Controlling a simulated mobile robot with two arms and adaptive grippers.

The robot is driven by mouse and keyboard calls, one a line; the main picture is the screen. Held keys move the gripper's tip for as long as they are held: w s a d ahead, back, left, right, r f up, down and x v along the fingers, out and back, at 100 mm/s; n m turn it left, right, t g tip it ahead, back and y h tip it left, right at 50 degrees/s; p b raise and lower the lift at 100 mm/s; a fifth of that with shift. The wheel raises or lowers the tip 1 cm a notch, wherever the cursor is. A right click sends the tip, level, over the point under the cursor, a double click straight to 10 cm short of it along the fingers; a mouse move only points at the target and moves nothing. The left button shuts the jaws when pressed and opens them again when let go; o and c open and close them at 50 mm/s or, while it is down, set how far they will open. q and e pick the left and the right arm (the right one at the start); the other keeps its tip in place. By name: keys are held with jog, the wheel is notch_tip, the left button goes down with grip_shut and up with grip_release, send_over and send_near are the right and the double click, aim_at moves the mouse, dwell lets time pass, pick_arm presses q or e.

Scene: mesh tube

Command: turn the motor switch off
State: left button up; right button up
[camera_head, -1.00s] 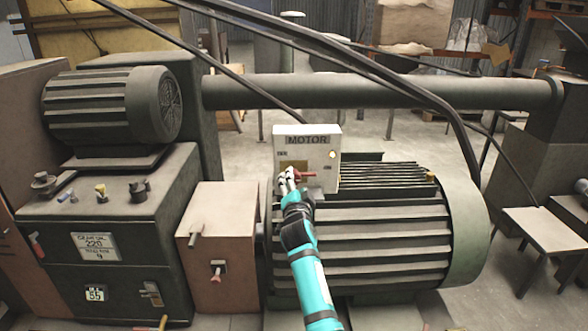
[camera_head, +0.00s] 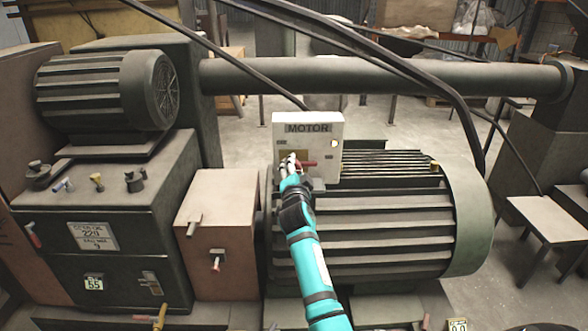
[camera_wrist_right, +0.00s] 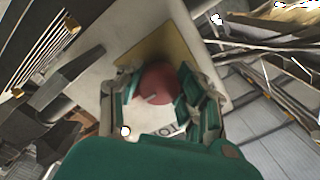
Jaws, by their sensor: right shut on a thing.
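The motor switch box (camera_head: 330,152) is white, with a MOTOR label at its top, and stands behind the large ribbed motor (camera_head: 380,235). A red switch handle (camera_head: 308,163) sticks out to the right on its front, over a yellowish plate. My right gripper (camera_head: 290,164) is at the front of the box, shut on the handle. In the right wrist view the fingers (camera_wrist_right: 165,95) close around the rounded red handle (camera_wrist_right: 155,80), with the yellow plate (camera_wrist_right: 178,48) behind it. The gripper hides part of the plate and handle. My left gripper is not in view.
A thick horizontal pipe (camera_head: 400,77) runs behind the box, and dark cables (camera_head: 455,110) arch over the motor. A gearbox with several knobs (camera_head: 105,215) is farther left.

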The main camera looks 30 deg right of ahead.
jog(key=shift+c, duration=0.7)
jog(key=shift+n, duration=0.3)
jog(key=n+b, duration=0.1)
jog(key=n, duration=1.1)
jog(key=shift+r+n, duration=0.1)
jog(key=shift+n, duration=0.3)
jog(key=shift+n+p, duration=0.55)
jog(key=shift+n, duration=1.75)
